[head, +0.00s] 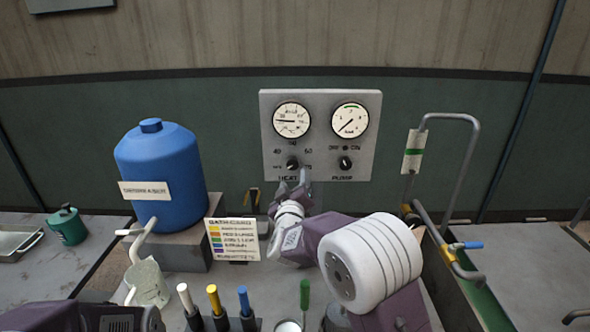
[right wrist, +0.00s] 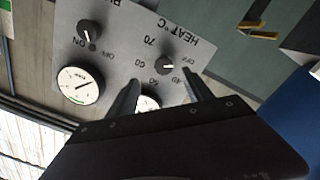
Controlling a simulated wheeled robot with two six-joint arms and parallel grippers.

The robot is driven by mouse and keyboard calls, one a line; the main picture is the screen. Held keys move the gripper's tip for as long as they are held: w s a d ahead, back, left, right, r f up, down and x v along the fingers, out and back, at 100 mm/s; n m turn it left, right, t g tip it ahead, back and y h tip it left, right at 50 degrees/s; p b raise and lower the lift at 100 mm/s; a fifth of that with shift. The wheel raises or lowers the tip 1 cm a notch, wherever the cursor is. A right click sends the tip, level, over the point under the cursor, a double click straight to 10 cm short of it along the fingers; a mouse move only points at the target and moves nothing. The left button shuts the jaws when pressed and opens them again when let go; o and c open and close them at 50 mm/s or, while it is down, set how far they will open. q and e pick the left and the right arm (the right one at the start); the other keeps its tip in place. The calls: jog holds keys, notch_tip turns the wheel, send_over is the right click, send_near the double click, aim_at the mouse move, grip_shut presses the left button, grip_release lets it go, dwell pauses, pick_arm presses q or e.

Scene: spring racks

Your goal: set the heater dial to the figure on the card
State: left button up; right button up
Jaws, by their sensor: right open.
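The heat dial (head: 292,164) is a dark knob on the lower left of a grey panel (head: 320,100), with a scale including 40, 60 and 70. It also shows in the right wrist view (right wrist: 168,65), upside down; its exact setting is too small to tell. My right gripper (head: 292,185) is open and empty just below and in front of the dial. In the right wrist view its fingers (right wrist: 160,85) stand on either side of the dial's line, apart from it. The card (head: 233,240) has several coloured rows; its small print is unreadable. My left gripper is out of view.
The pump dial (head: 345,163) sits right of the heat dial, under a round gauge (head: 349,120). A blue tank (head: 160,170) stands left. Several coloured handles (head: 214,300) stand in front. A bent grey pipe (head: 450,117) rises at the right.

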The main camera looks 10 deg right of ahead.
aim_at(293, 166)
jog(key=w+p, duration=0.2)
jog(key=w+r+p, duration=0.1)
jog(key=w+p, duration=0.1)
jog(key=shift+w+a+p, duration=0.15)
jog(key=shift+w+p, duration=0.1)
jog(key=shift+p, duration=0.1)
jog(key=w, duration=0.1)
jog(key=w+d, duration=0.1)
jog(key=w+f, duration=0.1)
jog(key=w, duration=0.1)
jog(key=shift+d+p, duration=0.3)
jog(key=shift+p, duration=0.05)
jog(key=shift+w+d, duration=0.1)
jog(key=shift+w, duration=0.3)
grip_shut()
